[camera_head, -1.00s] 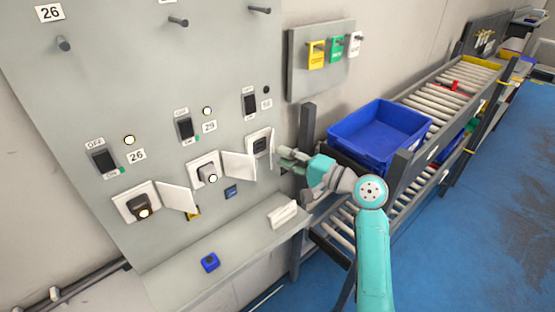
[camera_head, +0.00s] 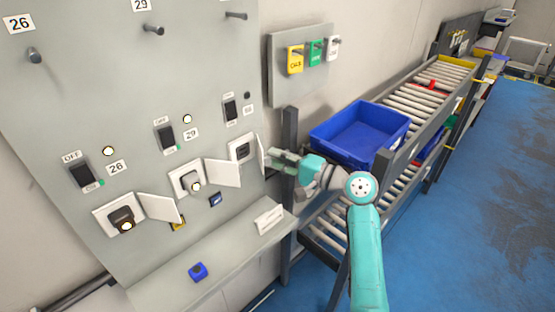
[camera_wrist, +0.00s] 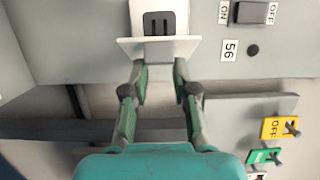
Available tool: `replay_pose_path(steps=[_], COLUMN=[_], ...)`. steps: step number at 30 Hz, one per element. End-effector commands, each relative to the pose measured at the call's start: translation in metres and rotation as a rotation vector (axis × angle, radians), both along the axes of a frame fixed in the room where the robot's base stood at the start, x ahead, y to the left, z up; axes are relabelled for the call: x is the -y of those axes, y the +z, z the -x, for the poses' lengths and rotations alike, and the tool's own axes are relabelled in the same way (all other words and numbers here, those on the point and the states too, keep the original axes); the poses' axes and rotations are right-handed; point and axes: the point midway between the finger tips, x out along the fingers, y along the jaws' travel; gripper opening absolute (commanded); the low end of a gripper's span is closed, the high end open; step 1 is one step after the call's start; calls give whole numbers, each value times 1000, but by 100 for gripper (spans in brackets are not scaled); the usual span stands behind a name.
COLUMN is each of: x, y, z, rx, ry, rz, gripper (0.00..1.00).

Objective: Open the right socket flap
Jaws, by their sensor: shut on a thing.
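The right socket (camera_head: 239,150) is on the grey panel, and its dark insert shows. Its white flap (camera_head: 262,154) is swung out to the right, seen nearly edge-on. The wrist view shows the socket (camera_wrist: 159,22) at the top and the flap (camera_wrist: 160,47) standing out from it as a thin white strip. My gripper (camera_head: 273,158) is at the flap's outer side. In the wrist view the fingertips of my gripper (camera_wrist: 160,68) meet the flap, with a gap showing between the fingers; the exact contact is hard to see.
A dark post (camera_head: 289,150) stands close beside my gripper. A blue crate (camera_head: 360,135) sits on the roller rack at right. A blue item (camera_head: 198,271) lies on the ledge below.

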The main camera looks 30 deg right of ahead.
Motion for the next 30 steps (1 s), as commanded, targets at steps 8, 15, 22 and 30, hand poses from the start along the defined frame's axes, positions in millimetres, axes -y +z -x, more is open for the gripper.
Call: replay_pose_path(steps=[8, 15, 22, 30], x=[1, 3, 24, 53], y=[1, 0, 0, 0], z=[-1, 4, 32, 75], rx=[1, 1, 0, 1], ry=[-3, -2, -5, -7], rz=[0, -1, 0, 0], gripper=[54, 54, 54, 54])
